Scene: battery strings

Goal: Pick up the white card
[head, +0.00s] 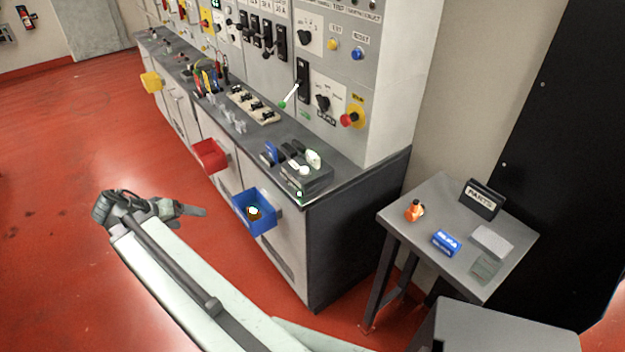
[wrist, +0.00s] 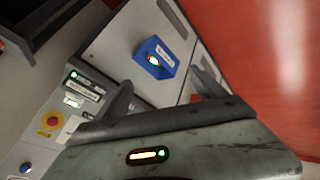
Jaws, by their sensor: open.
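A flat white card (head: 492,240) lies on the small grey side table (head: 408,229) at the right of the head view, near that table's right edge. The wrist view does not show it. My gripper (head: 188,210) is at the left of the head view, over the red floor, far from the card and the side table. In the wrist view the two fingers of my gripper (wrist: 163,92) are spread apart with nothing between them.
The side table also holds a blue box (head: 446,242), an orange item (head: 414,210), a PARTS sign (head: 482,197) and a grey-green piece (head: 485,266). A blue bin (head: 254,213) and red bin (head: 209,156) jut from the long cabinet between my gripper and the table.

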